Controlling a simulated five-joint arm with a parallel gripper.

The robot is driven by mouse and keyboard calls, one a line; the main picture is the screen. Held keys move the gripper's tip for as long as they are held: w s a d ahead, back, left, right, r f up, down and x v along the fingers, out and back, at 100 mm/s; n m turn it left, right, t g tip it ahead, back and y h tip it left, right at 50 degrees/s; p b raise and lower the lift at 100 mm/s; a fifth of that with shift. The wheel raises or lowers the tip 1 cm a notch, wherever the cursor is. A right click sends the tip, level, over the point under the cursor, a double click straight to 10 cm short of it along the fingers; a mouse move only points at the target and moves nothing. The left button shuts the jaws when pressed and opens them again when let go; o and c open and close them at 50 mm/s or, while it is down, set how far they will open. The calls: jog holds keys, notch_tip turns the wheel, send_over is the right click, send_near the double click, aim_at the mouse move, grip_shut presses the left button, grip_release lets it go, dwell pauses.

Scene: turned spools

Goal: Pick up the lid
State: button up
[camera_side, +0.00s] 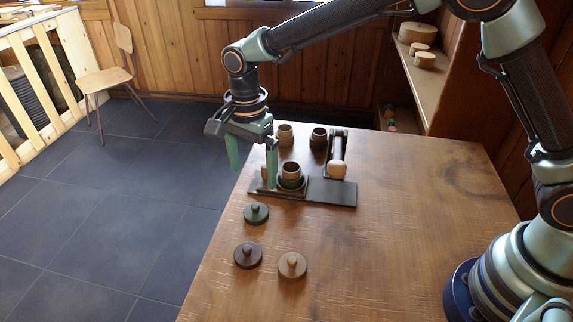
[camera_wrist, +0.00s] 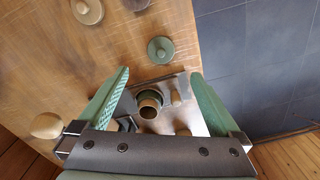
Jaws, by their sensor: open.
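Three round knobbed lids lie apart on the table's near-left part: a green lid (camera_side: 256,213), a dark brown lid (camera_side: 248,254) and a light wood lid (camera_side: 292,265). In the wrist view the green lid (camera_wrist: 161,49) is at top centre; the light lid (camera_wrist: 87,10) and dark lid (camera_wrist: 135,3) are cut by the top edge. My gripper (camera_side: 253,172) is open and empty, its fingers pointing down above the table's left edge area, beyond the green lid. In the wrist view the gripper (camera_wrist: 159,75) has its fingers spread either side of a small cup (camera_wrist: 149,108).
The cup (camera_side: 291,172) stands on a dark board (camera_side: 335,193), beside a smaller wooden piece. The table's right side is clear.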

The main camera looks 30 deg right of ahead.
aim_at(255, 206)
notch_tip(255, 206, down, 11)
jog(key=shift+a+f, duration=0.1)
jog(key=shift+f, duration=0.05)
dwell(0.4)
jog(key=c, duration=1.3)
